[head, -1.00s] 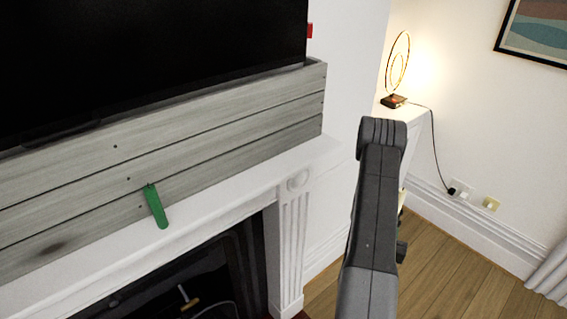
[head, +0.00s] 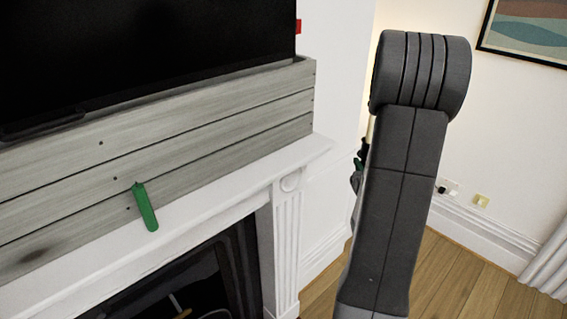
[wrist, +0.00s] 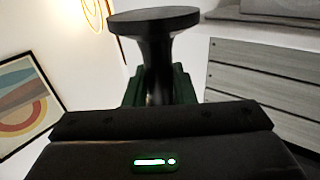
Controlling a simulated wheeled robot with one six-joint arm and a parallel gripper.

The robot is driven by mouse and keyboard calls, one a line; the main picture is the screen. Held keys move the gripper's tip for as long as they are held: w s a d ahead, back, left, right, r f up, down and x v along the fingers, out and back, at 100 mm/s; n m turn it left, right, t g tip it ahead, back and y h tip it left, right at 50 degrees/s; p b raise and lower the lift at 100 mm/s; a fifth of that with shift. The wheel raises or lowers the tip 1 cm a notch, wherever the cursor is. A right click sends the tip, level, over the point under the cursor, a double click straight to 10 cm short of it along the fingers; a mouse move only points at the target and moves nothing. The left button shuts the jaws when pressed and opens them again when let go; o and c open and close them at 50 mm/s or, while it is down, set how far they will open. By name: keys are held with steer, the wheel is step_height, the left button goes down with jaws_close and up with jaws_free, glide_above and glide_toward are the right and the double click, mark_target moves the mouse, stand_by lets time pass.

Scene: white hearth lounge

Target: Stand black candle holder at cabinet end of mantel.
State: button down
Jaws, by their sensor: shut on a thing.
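The black candle holder (wrist: 155,45) stands large in the wrist view, with a flat round disc on top of a narrowing stem. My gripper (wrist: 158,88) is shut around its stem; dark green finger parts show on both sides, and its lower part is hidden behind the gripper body. In the head view my arm hides most of the gripper; only a small dark green part shows at the arm's left edge. The white mantel (head: 243,183) runs below the grey planks, its right end bare. The gripper is to the right of that end.
A black screen (head: 150,55) hangs above the grey plank face (head: 220,125). The fireplace opening (head: 190,280) is below. A framed picture (head: 530,35) is on the right wall.

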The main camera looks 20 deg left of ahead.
steer(key=s+a+r+n+g+y+b, duration=0.1)
steer(key=s+a+r+y+b, duration=0.1)
steer(key=s+r, duration=0.5)
steer(key=s+a+r+n+g+y+b, duration=0.2)
steer(key=s+r, duration=0.4)
steer(key=w+a, duration=0.2)
steer(key=a, duration=0.3)
steer(key=w+a, duration=0.2)
steer(key=a, duration=0.4)
steer(key=w+a, duration=0.3)
steer(key=a, duration=0.3)
steer(key=shift+a+r, duration=0.1)
steer(key=shift+a, duration=0.05)
steer(key=shift+a+f, duration=0.15)
steer(key=shift+f, duration=0.15)
steer(key=shift+f+p, duration=0.75)
steer(key=shift+f, duration=2.25)
steer(key=shift+w+a+f, duration=0.15)
steer(key=shift+f, duration=0.1)
steer(key=shift+f, duration=0.2)
steer(key=c, duration=1.2)
jaws_free()
